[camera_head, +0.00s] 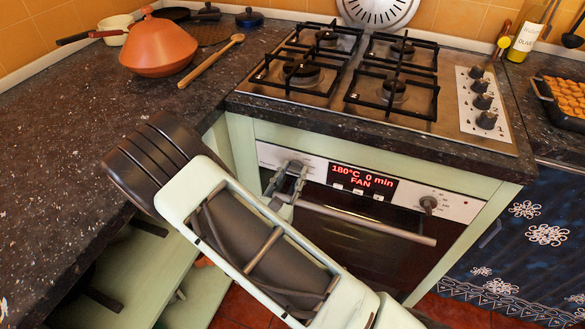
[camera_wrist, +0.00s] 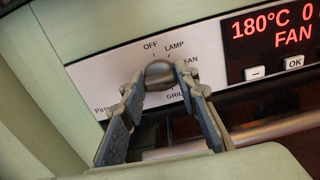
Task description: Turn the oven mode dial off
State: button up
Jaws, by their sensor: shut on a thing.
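The oven mode dial (camera_wrist: 158,74) is a dark round knob on the oven's pale control panel. Labels around it read OFF at the top, LAMP, FAN and GRILL, with another at lower left partly hidden by a finger. My gripper (camera_wrist: 160,88) is shut on the dial, one finger on each side. In the head view my gripper (camera_head: 285,178) is at the left of the panel and hides most of the dial. The display (camera_head: 362,181) glows red with 180°C, 0 min and FAN. I cannot make out the dial's pointer.
A horizontal oven door handle (camera_head: 370,222) runs just below the panel. Another knob (camera_head: 428,204) is at the panel's right. The dark countertop (camera_head: 400,140) overhangs above, with a gas hob (camera_head: 350,75). Open shelves are at lower left.

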jog(key=n+p, duration=0.3)
jog(key=n, duration=0.1)
jog(key=shift+r+n, duration=0.15)
jog(key=shift+n, duration=0.25)
jog(key=n+p, duration=0.2)
jog(key=n, duration=0.2)
jog(key=n+p, duration=0.2)
jog(key=n, duration=0.3)
jog(key=shift+a, duration=0.1)
jog(key=shift+f+n+p, duration=0.15)
jog(key=shift+n+p, duration=0.3)
jog(key=shift+n, duration=0.7)
jog(key=shift+f+n+p, duration=0.15)
jog(key=shift+n+p, duration=0.3)
jog(key=shift+n, duration=0.7)
jog(key=o, duration=1.1)
jog(key=shift+o, duration=0.2)
